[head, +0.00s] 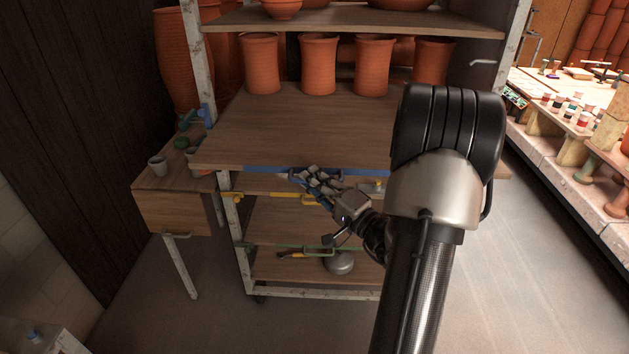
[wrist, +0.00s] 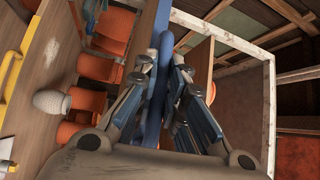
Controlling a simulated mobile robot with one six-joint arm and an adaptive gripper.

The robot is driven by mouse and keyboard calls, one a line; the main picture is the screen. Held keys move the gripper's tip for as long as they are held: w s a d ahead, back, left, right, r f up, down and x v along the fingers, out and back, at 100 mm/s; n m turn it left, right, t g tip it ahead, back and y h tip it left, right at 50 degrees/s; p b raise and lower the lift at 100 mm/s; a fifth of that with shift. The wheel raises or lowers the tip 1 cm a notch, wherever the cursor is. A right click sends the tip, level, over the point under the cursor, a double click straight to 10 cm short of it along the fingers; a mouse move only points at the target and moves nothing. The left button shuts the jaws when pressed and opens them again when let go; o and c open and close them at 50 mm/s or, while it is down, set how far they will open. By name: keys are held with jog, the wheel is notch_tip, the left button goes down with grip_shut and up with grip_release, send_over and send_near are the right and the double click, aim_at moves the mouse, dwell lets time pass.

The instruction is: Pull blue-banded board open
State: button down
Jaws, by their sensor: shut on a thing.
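The blue-banded board (head: 240,137) is a wide wooden shelf in the rack, with a blue strip (head: 262,169) along its front edge. Its front part covers a stretch of the left rack post, so it stands out in front of that post. My gripper (head: 318,180) is at the middle of this front edge. In the wrist view my gripper (wrist: 163,105) has its fingers closed on both sides of the blue handle (wrist: 155,100). The fingers hide part of the handle, and my arm hides the board's right part in the head view.
Several terracotta pots (head: 318,65) stand at the back of the board. Below are a yellow-banded board (head: 262,195) and a green-banded board (head: 290,247), with a grey round object (head: 339,262) low down. A small side table (head: 172,205) stands left. Floor (head: 500,270) at right is clear.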

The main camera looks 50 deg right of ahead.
jog(key=c, duration=1.7)
grip_release()
jog(key=shift+o, duration=0.2)
jog(key=s+f, duration=0.1)
jog(key=s, duration=1.1)
jog(key=shift+a+f, duration=0.3)
jog(key=shift+a, duration=0.1)
jog(key=shift+w, duration=0.1)
